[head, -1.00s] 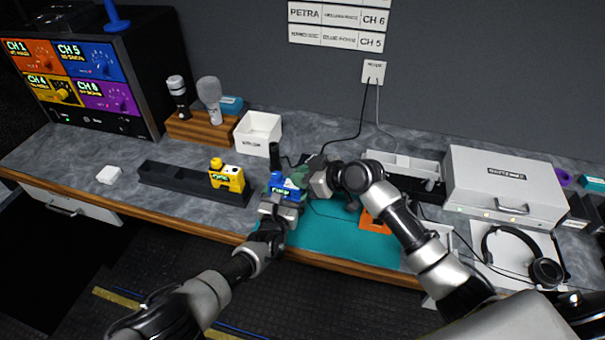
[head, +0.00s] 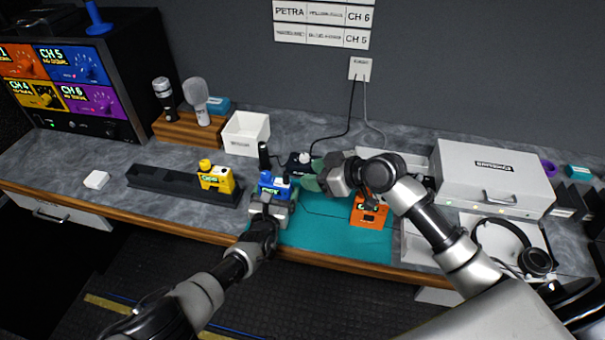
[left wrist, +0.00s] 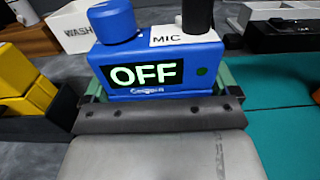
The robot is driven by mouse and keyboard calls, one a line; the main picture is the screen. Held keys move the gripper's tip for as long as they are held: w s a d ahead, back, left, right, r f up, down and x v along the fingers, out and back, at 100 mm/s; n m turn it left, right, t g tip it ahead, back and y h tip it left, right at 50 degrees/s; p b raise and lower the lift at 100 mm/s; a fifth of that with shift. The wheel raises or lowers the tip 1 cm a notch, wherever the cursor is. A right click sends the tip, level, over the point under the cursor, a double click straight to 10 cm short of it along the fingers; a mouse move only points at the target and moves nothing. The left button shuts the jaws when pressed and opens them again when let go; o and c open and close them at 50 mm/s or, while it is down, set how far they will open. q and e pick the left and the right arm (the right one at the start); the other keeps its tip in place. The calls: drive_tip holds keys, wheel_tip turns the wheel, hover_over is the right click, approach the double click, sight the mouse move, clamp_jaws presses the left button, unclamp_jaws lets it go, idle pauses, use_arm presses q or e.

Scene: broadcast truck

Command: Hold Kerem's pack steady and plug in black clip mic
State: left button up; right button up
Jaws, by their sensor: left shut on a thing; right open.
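A blue pack (head: 274,186) is at the left edge of the teal mat. My left gripper (head: 268,203) is shut on it from the front. In the left wrist view the pack (left wrist: 160,70) is upright, its display reading OFF. A blue knob and a white MIC label are on top. A black upright stem (left wrist: 198,14) meets the top beside the label; it also shows in the head view (head: 263,157). I cannot tell whether it is the clip mic's plug or how deep it sits. My right gripper (head: 318,175) is open, right of the pack, with green finger pads.
A yellow pack (head: 216,178) sits in a black rack (head: 160,180) to the left. An orange pack (head: 368,211) is on the teal mat (head: 330,233). A small dark box (head: 297,163) lies behind, with cables to the wall plate. A white bin (head: 246,133) stands at the back.

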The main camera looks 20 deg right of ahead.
idle(0.4)
use_arm(q)
drive_tip(key=o, duration=0.8)
drive_tip(key=shift+c, duration=0.2)
